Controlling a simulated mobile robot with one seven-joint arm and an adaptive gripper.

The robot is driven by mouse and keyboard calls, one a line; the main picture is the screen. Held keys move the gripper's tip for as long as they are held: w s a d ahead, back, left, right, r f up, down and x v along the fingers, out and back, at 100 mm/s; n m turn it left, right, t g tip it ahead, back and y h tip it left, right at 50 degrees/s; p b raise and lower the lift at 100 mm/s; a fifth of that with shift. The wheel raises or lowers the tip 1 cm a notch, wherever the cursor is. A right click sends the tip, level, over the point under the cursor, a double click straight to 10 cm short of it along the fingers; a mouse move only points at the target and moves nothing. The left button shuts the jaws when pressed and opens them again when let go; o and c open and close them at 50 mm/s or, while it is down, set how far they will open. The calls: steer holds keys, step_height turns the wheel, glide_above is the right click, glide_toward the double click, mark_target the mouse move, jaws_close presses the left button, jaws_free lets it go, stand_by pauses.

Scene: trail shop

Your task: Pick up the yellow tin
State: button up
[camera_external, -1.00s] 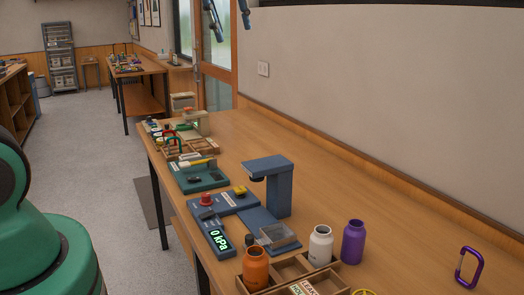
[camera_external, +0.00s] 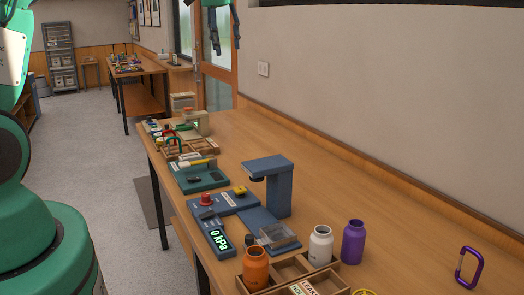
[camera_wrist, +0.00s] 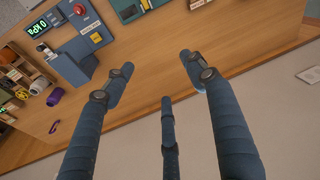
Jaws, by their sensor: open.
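My gripper (camera_external: 222,42) hangs high at the top of the external view, well above the bench and apart from everything on it. In the wrist view its blue-grey fingers (camera_wrist: 157,64) are spread, with nothing between them. I cannot make out a yellow tin for certain. A small yellow piece (camera_external: 240,191) sits on the blue device, and a yellow square (camera_wrist: 97,38) shows on that device in the wrist view. Another yellow thing (camera_external: 363,292) is cut off by the bottom edge of the external view.
On the wooden bench (camera_external: 350,196) stand a blue press (camera_external: 279,190), an orange bottle (camera_external: 255,268), a white bottle (camera_external: 320,246), a purple bottle (camera_external: 353,243) and a purple carabiner (camera_external: 468,267). Trays with small goods line the left edge. The bench's back right is clear.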

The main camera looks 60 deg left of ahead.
steer(key=s+a+f+n+p, duration=0.1)
steer(key=s+a+f, duration=0.2)
steer(key=a+f, duration=0.5)
steer(key=s+a+f+g+h+p, duration=0.1)
steer(key=s+a+f, duration=0.25)
steer(key=a, duration=0.85)
steer(key=s+a+f+n+p, duration=0.1)
steer(key=s+a+f, duration=0.1)
steer(key=a+f, duration=0.65)
steer(key=s+a+f, duration=0.7)
steer(key=a, duration=0.2)
steer(key=shift+s+a+f+g+p, duration=0.25)
steer(key=shift+f+g+p, duration=0.1)
steer(key=shift+g+p, duration=0.1)
steer(key=shift+f, duration=0.15)
steer(key=shift+w+f, duration=0.1)
steer(key=shift+f, duration=4.05)
steer(key=shift+f+p, duration=0.45)
steer(key=shift+f, duration=2.2)
